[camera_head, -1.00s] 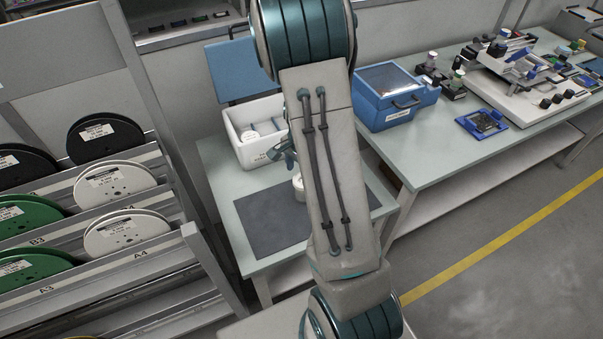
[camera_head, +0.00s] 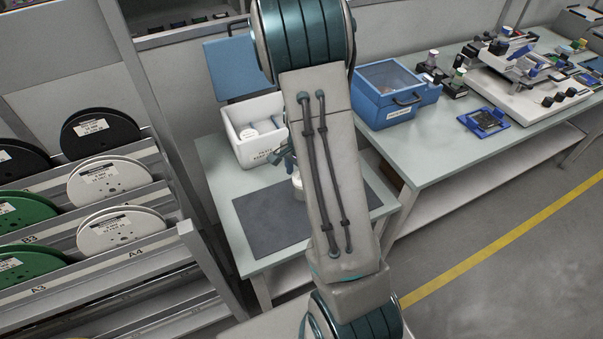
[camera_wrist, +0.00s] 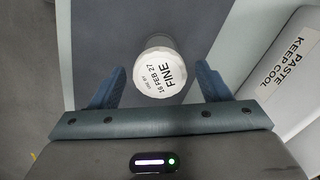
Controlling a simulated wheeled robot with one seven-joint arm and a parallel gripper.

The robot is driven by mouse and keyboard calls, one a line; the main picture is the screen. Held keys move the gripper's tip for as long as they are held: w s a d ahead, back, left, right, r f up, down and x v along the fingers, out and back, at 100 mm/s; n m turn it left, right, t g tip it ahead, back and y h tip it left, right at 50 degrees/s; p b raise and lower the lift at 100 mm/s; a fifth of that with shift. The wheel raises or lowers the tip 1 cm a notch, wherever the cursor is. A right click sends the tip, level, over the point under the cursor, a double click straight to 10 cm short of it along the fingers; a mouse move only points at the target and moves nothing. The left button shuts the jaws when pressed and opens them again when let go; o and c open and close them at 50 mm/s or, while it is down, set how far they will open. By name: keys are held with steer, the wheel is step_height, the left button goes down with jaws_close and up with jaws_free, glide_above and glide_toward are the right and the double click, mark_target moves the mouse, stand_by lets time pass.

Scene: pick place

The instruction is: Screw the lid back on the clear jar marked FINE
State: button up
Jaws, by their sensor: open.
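The jar marked FINE (camera_wrist: 162,75) shows its round white top in the wrist view, with a date and FINE printed on it. A greyish side wall shows just above that top. I cannot tell whether the top is a lid screwed tight or only resting. My gripper (camera_wrist: 161,67) is open, with one blue finger on either side of the white top and a gap at each side. In the head view, the jar (camera_head: 297,183) stands on the dark mat (camera_head: 262,222), partly hidden by my arm. My gripper is mostly hidden there.
A white bin (camera_head: 243,150) labelled PASTE KEEP COOL stands behind the mat, with white-lidded jars in it; it is close on the right in the wrist view. A reel rack (camera_head: 150,240) stands left. A blue case (camera_head: 395,105) sits on the right bench.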

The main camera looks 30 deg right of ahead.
steer(key=c, duration=0.7)
steer(key=shift+r+m+p, duration=0.15)
steer(key=shift+m+p, duration=0.55)
steer(key=shift+m, duration=1.3)
steer(key=shift+p, duration=0.4)
steer(key=shift+w+m+p, duration=0.1)
steer(key=shift+m+p, duration=0.45)
steer(key=shift+m, duration=0.35)
steer(key=shift+m+p, duration=0.4)
steer(key=shift+m, duration=0.7)
